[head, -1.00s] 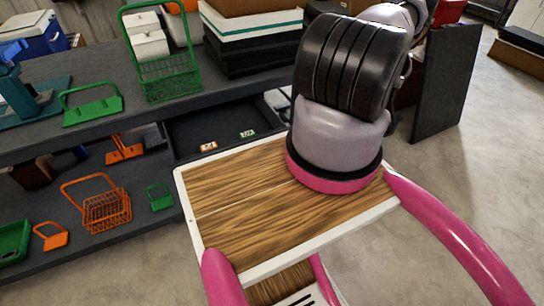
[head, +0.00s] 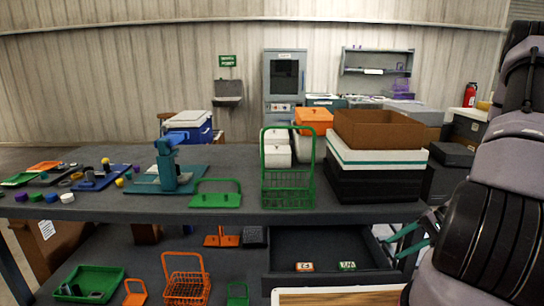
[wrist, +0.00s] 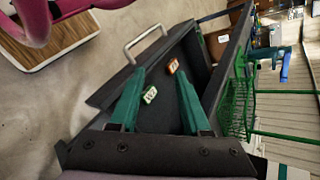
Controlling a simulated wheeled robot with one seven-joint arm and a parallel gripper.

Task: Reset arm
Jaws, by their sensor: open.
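My gripper (wrist: 160,92) is open in the wrist view, with its two teal fingers spread and nothing between them. It hangs over an open dark drawer (wrist: 182,88). In the head view my arm rises along the right edge, and the gripper is partly hidden beside the drawer's right side.
A dark bench (head: 120,205) holds a green wire basket (head: 288,188), a green carrier (head: 216,199), a teal press (head: 170,172) and a brown box (head: 380,130) on stacked cases. An orange basket (head: 185,285) and green tray (head: 90,283) sit below. Clear floor (wrist: 110,30) lies beside the drawer.

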